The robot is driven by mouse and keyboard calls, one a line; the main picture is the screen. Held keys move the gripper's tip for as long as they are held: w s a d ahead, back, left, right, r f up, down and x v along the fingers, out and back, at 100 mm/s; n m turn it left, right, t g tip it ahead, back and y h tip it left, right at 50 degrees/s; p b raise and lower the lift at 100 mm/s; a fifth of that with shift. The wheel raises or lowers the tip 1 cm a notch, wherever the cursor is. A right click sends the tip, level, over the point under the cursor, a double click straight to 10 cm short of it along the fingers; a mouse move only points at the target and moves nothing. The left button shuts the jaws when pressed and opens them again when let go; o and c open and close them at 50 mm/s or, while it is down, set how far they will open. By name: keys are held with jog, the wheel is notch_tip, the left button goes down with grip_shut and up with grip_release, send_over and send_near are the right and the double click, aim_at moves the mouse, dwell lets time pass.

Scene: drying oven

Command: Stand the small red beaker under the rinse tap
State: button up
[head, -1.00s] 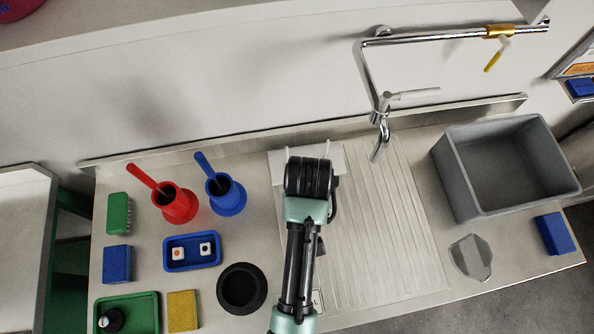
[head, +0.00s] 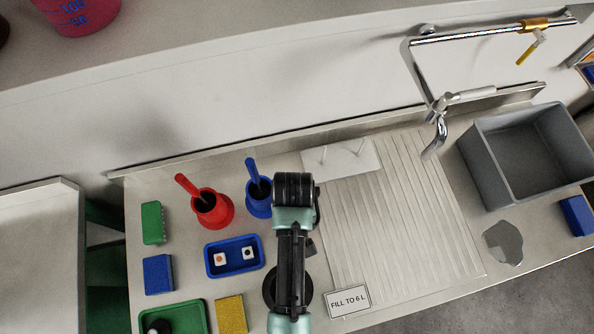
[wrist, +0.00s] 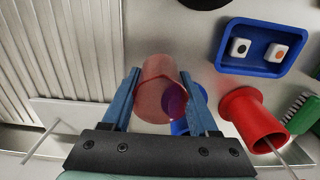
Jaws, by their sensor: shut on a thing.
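A small translucent red beaker (wrist: 155,98) is between the two blue fingers of my gripper (wrist: 161,78) in the wrist view. The fingers are shut on its sides, and a blue holder shows partly through it. In the head view my wrist covers the beaker and fingers, beside the blue brush holder. The chrome rinse tap (head: 437,135) stands at the back of the ridged drainboard (head: 405,215), well to the right of my gripper. The board below the spout is clear.
A red brush holder (head: 212,209) and a blue brush holder (head: 258,201) stand left of my wrist. A blue tray (head: 234,258) holds two dice. A white peg plate (head: 340,158) lies behind. A grey basin (head: 525,155) is right of the tap.

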jog(key=shift+f, duration=2.65)
jog(key=shift+f, duration=0.15)
jog(key=o, duration=1.3)
